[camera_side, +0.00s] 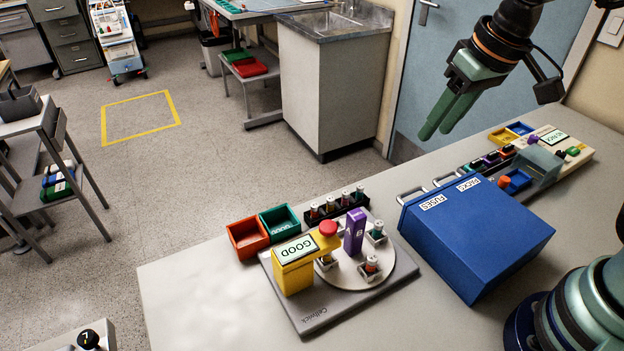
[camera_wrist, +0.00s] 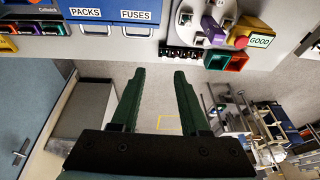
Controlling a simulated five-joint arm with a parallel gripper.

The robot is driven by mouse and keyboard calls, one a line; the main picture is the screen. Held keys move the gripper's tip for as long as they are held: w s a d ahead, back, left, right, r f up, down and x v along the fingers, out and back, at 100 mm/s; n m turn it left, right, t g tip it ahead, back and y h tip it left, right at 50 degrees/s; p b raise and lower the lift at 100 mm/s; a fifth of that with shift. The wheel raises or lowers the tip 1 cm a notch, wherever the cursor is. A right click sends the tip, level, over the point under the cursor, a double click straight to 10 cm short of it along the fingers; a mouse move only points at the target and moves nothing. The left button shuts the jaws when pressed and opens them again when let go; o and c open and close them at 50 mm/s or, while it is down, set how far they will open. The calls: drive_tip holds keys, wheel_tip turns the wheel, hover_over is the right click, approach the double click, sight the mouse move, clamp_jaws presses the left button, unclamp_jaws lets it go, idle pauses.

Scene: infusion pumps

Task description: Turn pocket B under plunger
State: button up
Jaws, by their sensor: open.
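The tester has a grey base (camera_side: 312,312) and a yellow post (camera_side: 293,278) with a display reading GOOD. A red plunger (camera_side: 328,228) sits on the post's arm. A pale round turntable (camera_side: 402,264) carries small pockets and an upright purple handle (camera_side: 354,231). One pocket (camera_side: 327,264) lies just below the plunger; another (camera_side: 370,270) at the front and one (camera_side: 377,238) at the back right hold small cells. I cannot read which is pocket B. My gripper (camera_side: 437,132) is open and empty, high above and right of the tester; its fingers also show in the wrist view (camera_wrist: 159,74).
A large blue box (camera_side: 480,240) labelled PACKS and FUSES stands right of the tester. Orange (camera_side: 246,238) and green (camera_side: 280,222) bins and a black rack of cells (camera_side: 336,207) sit behind the tester. A second station (camera_side: 560,145) stands farther back right. The bench's left front (camera_side: 200,300) is clear.

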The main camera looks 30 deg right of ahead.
sight(356, 228)
drive_tip(key=a+f+g, duration=0.1)
drive_tip(key=a+f, duration=0.1)
drive_tip(key=a, duration=0.2)
drive_tip(key=w+a+f+g, duration=0.1)
drive_tip(key=a+f, duration=0.1)
drive_tip(key=a, duration=0.2)
drive_tip(key=a+f+g, duration=0.1)
drive_tip(key=a+f, duration=0.1)
drive_tip(key=a, duration=0.2)
drive_tip(key=shift+w+a+g+h, duration=0.25)
drive_tip(key=shift+a+g+h, duration=0.05)
drive_tip(key=shift+a, duration=0.1)
wheel_tip(356, 228, down, 12)
drive_tip(key=shift+f, duration=0.1)
clamp_jaws()
idle(0.8)
